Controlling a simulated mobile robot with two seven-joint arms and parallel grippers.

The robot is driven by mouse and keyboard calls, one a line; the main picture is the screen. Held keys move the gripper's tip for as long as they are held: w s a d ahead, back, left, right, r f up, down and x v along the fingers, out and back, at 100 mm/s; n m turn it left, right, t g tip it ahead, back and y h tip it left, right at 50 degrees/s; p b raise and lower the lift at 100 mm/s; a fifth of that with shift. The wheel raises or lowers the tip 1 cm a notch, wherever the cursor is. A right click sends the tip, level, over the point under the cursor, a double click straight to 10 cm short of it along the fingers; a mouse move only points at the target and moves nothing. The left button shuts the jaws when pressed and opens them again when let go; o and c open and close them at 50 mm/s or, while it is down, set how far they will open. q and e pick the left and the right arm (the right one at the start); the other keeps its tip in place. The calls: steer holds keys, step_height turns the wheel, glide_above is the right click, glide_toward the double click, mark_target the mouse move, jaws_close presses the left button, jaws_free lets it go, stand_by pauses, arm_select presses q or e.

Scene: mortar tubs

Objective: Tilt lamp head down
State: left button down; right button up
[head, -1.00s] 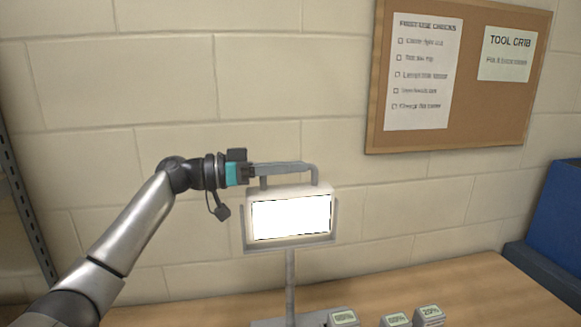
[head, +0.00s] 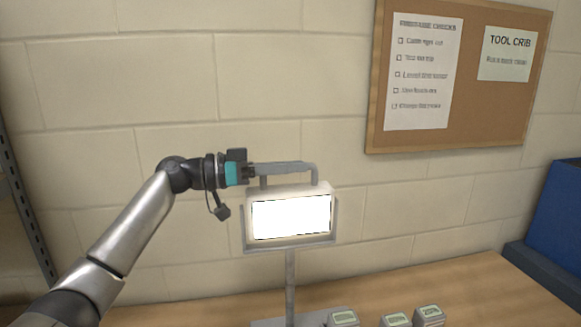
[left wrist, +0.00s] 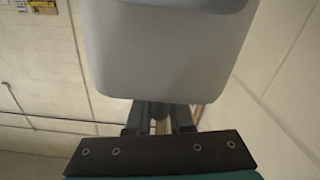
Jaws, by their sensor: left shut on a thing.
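The work lamp has a lit white head (head: 290,216) in a grey bracket on a thin upright post (head: 290,275). Its bright face points toward me. A grey handle bar (head: 292,167) rises over the top of the head. My left gripper (head: 252,172) comes in from the left and is shut on the left end of this handle. In the left wrist view the smooth grey back of the lamp head (left wrist: 165,55) fills the upper middle, and the gripper fingers (left wrist: 158,120) show just below it, their tips partly hidden. My right gripper is not in view.
The post stands on a wooden table (head: 460,285). Small grey blocks with labelled tops (head: 397,320) sit at the table's front. A block wall with a cork board (head: 455,75) is behind. A blue bin (head: 556,215) stands at the right.

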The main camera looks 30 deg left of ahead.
mark_target(298, 193)
arm_select(q)
steer(key=shift+f, duration=0.1)
stand_by(0.3)
steer(key=shift+s+d+f+b, duration=0.1)
steer(key=shift+s+b, duration=0.05)
steer(key=shift+b, duration=0.65)
steer(key=s+d+m+b, duration=0.1)
steer(key=m+b, duration=0.1)
steer(key=b, duration=0.2)
steer(key=s+d+f+m+b, duration=0.1)
steer(key=m+b, duration=0.2)
steer(key=b, duration=0.1)
steer(key=s+d+m+b, duration=0.1)
steer(key=s+m+b, duration=0.1)
steer(key=b, duration=0.2)
steer(key=shift+d+f+m, duration=0.1)
steer(key=shift+f+m, duration=0.2)
steer(key=shift+f, duration=0.05)
steer(key=shift+s+d+f+m+b, duration=0.25)
steer(key=shift+s+m+b, duration=0.15)
steer(key=shift+m+b, duration=0.5)
steer(key=shift+r, duration=0.1)
steer(key=c, duration=0.8)
jaws_free()
steer(key=shift+c, duration=0.2)
